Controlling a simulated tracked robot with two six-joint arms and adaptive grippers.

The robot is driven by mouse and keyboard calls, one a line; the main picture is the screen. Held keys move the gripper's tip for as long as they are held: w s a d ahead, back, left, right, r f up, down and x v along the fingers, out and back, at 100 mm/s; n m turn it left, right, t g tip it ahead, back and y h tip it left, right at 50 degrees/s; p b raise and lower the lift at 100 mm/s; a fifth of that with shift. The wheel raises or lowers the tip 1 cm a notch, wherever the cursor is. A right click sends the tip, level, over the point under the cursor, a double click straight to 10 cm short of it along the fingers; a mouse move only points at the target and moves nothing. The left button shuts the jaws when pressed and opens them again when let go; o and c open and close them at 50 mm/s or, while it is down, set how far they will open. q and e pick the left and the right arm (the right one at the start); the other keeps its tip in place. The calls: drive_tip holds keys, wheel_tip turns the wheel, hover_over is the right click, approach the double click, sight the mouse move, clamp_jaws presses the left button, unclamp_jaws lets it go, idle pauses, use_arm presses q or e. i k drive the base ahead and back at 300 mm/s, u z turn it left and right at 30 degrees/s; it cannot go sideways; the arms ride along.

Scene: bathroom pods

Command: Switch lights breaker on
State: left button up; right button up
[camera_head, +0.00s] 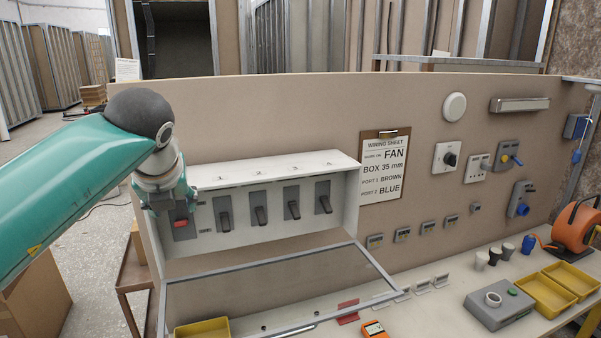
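A white breaker box (255,166) is mounted on the beige panel. It holds dark lever breakers numbered 1 (225,222), 2 (260,215), 3 (294,209) and 4 (325,204). Their handles appear to point down. No label reading "lights" is legible. A switch with a red part (181,224) sits at the box's left end, partly hidden by my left gripper (168,203). The gripper is over the upper left of the box, close to that switch. I cannot tell whether it touches it; its fingers are hard to make out. My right gripper is out of view.
The box's clear framed lid (270,292) is open and juts out below the breakers. A wiring sheet (385,168) hangs right of the box. Sockets and switches (447,158) fill the panel's right. Yellow trays (545,294) and a grey box (498,306) stand on the bench.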

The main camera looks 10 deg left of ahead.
sight(227, 228)
drive_tip(key=k, duration=1)
